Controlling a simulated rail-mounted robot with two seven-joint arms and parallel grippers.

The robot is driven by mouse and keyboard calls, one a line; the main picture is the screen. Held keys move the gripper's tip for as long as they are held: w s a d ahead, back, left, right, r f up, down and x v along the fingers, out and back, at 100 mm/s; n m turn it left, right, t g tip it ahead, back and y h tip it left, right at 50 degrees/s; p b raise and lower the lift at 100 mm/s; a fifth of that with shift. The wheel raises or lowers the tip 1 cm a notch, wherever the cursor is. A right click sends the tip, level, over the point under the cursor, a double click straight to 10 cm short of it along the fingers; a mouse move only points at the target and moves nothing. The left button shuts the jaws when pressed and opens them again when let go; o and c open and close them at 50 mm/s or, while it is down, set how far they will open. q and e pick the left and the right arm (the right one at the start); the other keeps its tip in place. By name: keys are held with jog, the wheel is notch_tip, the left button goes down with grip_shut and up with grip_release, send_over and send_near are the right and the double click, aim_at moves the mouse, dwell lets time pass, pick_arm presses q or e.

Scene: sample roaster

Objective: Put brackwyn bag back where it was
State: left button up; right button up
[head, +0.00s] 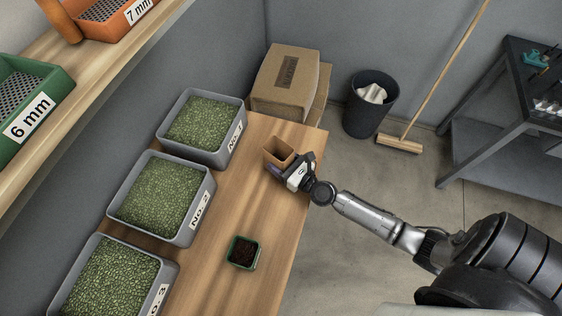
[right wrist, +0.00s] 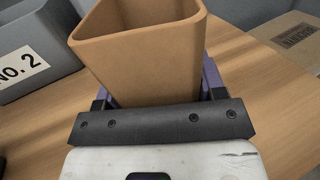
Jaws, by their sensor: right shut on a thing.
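A brown open-topped container (head: 276,151), shaped like a small paper bag with a squared, tapering body, is at the right edge of the wooden table. My right gripper (head: 283,168) is shut on it, and the bag-like container fills the right wrist view (right wrist: 148,55) between purple fingers. It looks upright; whether its base touches the table is hidden. Its visible inside looks empty. A larger brown box or sack (head: 284,82) with a dark label stands beyond the table's far end. I cannot read the name brackwyn on either. My left gripper is not in view.
Grey bins No. 1 (head: 208,158), No. 2 (head: 190,236) and No. 3 (head: 168,290), full of green beans, line the table's left side. A green pot (head: 243,252) with dark contents stands nearer. Bare wooden tabletop (head: 228,205) lies between. A black waste bin (head: 370,118) stands beyond.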

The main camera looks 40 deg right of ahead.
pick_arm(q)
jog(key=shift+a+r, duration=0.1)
pick_arm(e)
jog(key=shift+r, duration=0.1)
jog(key=o, duration=1)
jog(key=shift+o, duration=0.2)
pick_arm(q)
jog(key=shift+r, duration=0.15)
pick_arm(e)
jog(key=shift+r, duration=0.15)
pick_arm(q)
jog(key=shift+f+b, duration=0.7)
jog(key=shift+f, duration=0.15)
pick_arm(e)
jog(key=s, duration=0.6)
jog(key=shift+d+f, duration=0.3)
jog(key=shift+d, duration=0.05)
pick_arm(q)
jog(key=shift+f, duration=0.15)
pick_arm(e)
jog(key=shift+s+r, duration=0.15)
jog(key=shift+s, duration=0.6)
